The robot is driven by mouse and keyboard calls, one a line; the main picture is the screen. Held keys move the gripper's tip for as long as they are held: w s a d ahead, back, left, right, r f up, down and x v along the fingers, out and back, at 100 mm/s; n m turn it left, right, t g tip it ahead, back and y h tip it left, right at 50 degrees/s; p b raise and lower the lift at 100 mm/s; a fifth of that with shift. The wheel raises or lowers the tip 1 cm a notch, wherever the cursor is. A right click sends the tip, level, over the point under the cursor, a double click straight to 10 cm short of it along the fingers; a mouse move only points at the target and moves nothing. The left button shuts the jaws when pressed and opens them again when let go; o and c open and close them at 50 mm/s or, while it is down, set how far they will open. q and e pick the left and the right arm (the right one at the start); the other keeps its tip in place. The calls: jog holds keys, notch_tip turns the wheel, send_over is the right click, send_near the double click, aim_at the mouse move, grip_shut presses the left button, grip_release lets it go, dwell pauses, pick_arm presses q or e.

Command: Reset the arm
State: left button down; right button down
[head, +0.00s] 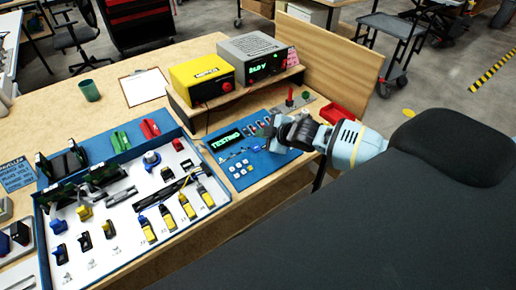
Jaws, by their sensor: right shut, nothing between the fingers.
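My right gripper (274,133) reaches in from the right on its pale blue and white wrist. It is shut and empty, over the right part of a blue panel (226,157). The panel has a lit green "TESTING" display, several white buttons and a row of small switches at its back. The gripper hides part of the panel's right side. I cannot tell whether the fingertips touch it. My left gripper is not in view.
A blue-rimmed tray (225,208) with several tools and parts fills the left. A yellow box (203,79) and a grey display unit (253,60) stand on a wooden shelf behind the panel. A red bin (338,114) is beyond my wrist. A clipboard (143,87) lies at the back.

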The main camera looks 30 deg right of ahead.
jog(key=shift+f, duration=0.15)
jog(key=shift+s+a+f, duration=0.15)
jog(key=shift+a+f, duration=0.05)
jog(key=shift+a, duration=0.05)
jog(key=shift+m+g+y, duration=0.3)
jog(key=shift+g+y, duration=0.1)
jog(key=shift+g, duration=0.5)
jog(key=s+a+f, duration=0.1)
jog(key=s+a, duration=0.1)
jog(key=s+a+f, duration=0.2)
jog(key=a, duration=0.1)
jog(key=s+a+f, duration=0.1)
jog(key=s+a, duration=0.1)
jog(key=shift+s+a+f, duration=0.1)
jog(key=shift+a+f, duration=0.25)
jog(key=shift+a, duration=0.05)
jog(key=s+a+f+m+g, duration=0.25)
jog(key=s+a, duration=0.45)
jog(key=s, duration=0.4)
jog(key=s+d+r+m+g+h, duration=0.15)
jog(key=s+m, duration=0.25)
jog(key=s, duration=0.8)
jog(key=s+d+r+m+g+h, duration=0.1)
jog(key=s+d+m+g+h, duration=0.2)
jog(key=s, duration=0.9)
jog(key=w+a+f+t+y, duration=0.2)
jog(key=w+a+f+t, duration=0.2)
jog(key=w+f+t, duration=0.3)
jog(key=shift+f+y, duration=0.35)
jog(key=shift+f, duration=1.45)
